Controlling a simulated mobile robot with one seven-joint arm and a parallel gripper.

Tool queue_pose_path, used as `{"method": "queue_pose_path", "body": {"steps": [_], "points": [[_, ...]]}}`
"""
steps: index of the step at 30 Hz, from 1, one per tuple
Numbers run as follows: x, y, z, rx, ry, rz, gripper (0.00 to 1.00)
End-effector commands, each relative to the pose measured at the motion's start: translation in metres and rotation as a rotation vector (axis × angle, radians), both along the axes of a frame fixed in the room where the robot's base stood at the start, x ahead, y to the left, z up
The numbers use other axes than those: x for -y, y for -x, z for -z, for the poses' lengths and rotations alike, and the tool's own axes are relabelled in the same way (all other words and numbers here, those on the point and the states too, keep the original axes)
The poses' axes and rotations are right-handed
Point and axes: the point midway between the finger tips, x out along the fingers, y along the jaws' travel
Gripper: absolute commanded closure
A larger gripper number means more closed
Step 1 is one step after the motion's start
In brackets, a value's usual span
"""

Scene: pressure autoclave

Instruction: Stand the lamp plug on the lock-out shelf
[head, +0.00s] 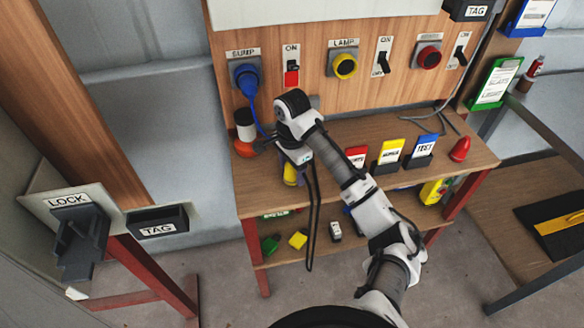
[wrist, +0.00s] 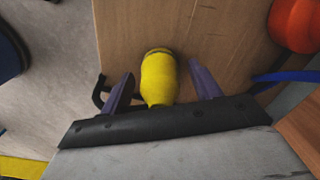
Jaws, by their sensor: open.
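The yellow lamp plug (wrist: 158,75) lies on the wooden bench top, between the two purple fingers of my gripper (wrist: 162,74) in the wrist view. The fingers are open, with a gap on each side of it. In the head view the yellow plug (head: 290,174) shows partly below my gripper (head: 296,160), near the bench's left front. The yellow lamp socket (head: 345,66) on the panel above appears empty. At the far left is a dark grey lock-out shelf (head: 78,238) below a LOCK label, with a slotted holder shape.
A blue plug (head: 247,80) sits in the SUMP socket, its cord hanging beside an orange-based object (head: 244,146). Red, yellow and blue cards (head: 390,152) and a red cone-shaped item (head: 460,149) stand on the right of the bench. A TAG box (head: 157,224) is beside the shelf.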

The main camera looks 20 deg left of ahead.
Motion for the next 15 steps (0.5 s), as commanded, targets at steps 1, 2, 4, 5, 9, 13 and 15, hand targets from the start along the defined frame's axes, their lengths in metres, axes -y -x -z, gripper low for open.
{"method": "queue_pose_path", "body": {"steps": [1, 2, 4, 5, 9, 13, 15], "points": [[0.000, 0.000, 0.000, 0.000, 0.000, 0.000, 0.37], [0.000, 0.000, 0.000, 0.000, 0.000, 0.000, 0.37], [0.000, 0.000, -0.002, 0.001, 0.001, 0.000, 0.37], [0.000, 0.000, -0.004, 0.001, 0.000, -0.001, 0.37], [0.000, -0.001, -0.025, 0.004, 0.000, -0.001, 0.37], [0.001, -0.001, -0.052, 0.007, 0.002, -0.001, 0.37], [0.001, -0.001, -0.066, 0.006, 0.002, -0.001, 0.37]]}}
